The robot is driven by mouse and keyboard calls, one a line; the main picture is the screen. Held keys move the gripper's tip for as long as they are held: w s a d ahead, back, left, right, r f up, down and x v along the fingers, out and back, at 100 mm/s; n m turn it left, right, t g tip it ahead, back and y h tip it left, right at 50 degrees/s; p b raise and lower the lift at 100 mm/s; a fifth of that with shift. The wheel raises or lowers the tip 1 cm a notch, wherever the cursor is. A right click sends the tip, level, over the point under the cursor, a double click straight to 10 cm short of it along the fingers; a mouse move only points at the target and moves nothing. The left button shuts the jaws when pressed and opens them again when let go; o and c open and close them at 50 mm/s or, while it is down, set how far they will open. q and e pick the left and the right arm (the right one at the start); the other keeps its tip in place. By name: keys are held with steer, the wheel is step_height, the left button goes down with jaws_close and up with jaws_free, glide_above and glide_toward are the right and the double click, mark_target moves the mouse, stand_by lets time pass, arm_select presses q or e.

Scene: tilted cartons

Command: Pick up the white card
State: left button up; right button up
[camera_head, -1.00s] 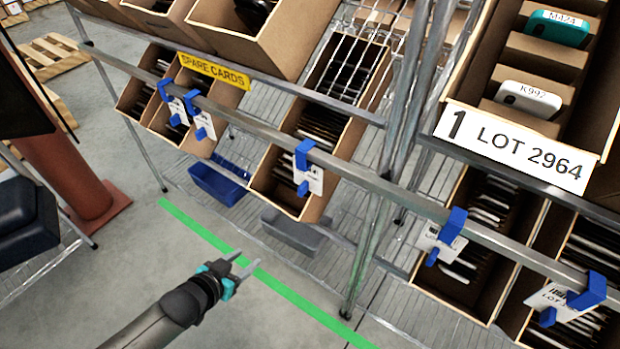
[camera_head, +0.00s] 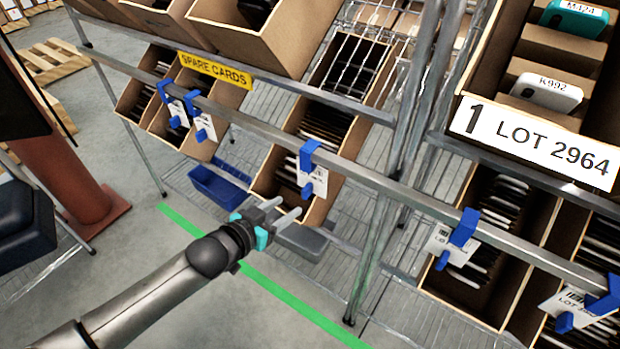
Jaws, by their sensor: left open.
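Several white cards hang from blue clips along the grey shelf rail; I cannot tell which one the task means. One card (camera_head: 313,180) hangs at the front of the middle tilted carton (camera_head: 268,183). Two more, a card (camera_head: 205,127) and a card (camera_head: 178,112), hang further left. A card (camera_head: 450,244) and a partly cut-off card (camera_head: 583,305) hang on the right. My left gripper (camera_head: 283,211) is open and empty, its fingertips just below and left of the middle carton's card, seemingly apart from it. My right gripper is not in view.
The metal rail (camera_head: 390,190) and an upright post (camera_head: 372,258) stand near my left arm. A blue bin (camera_head: 218,187) and a grey bin (camera_head: 303,241) sit low behind. A yellow SPARE CARDS sign (camera_head: 214,69) and a LOT 2964 carton label (camera_head: 535,142) are above.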

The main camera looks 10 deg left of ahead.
mark_target(303, 195)
arm_select(q)
steer(key=shift+x, duration=1.2)
steer(key=shift+b+x, duration=1.2)
steer(key=shift+x, duration=1.45)
steer(key=shift+d+r, duration=0.15)
steer(key=shift+r, duration=0.1)
steer(key=shift+c, duration=0.4)
jaws_close()
